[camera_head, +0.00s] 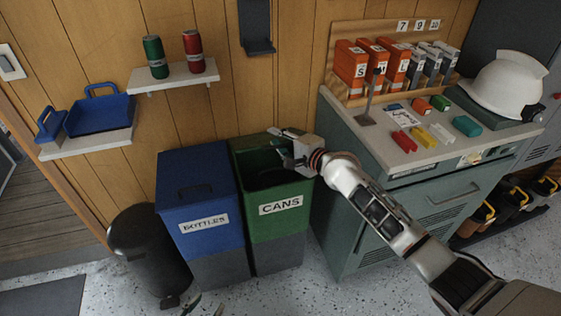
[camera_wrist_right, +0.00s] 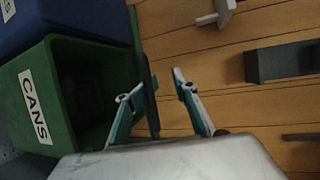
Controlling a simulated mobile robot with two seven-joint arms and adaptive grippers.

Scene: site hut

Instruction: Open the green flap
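The green bin (camera_head: 278,209) marked CANS stands right of the blue bin. Its green flap (camera_head: 256,158) is raised at the back, leaving a dark opening at the top. In the right wrist view the flap (camera_wrist_right: 138,45) shows nearly edge-on beside the bin's open mouth (camera_wrist_right: 82,85). My right gripper (camera_head: 281,147) is at the flap's upper right. Its fingers are apart in the wrist view (camera_wrist_right: 158,82), with the flap close to the left finger; I cannot tell if they touch. My left gripper (camera_head: 207,304) shows only its fingertips at the bottom edge, spread apart and empty.
The blue bin (camera_head: 193,183) marked BOTTLES has its top closed. A black bin (camera_head: 147,250) stands to its left. A wall shelf (camera_head: 172,78) with two cans hangs above. A cabinet (camera_head: 372,218) with a cluttered top stands close on the right, under my right arm.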

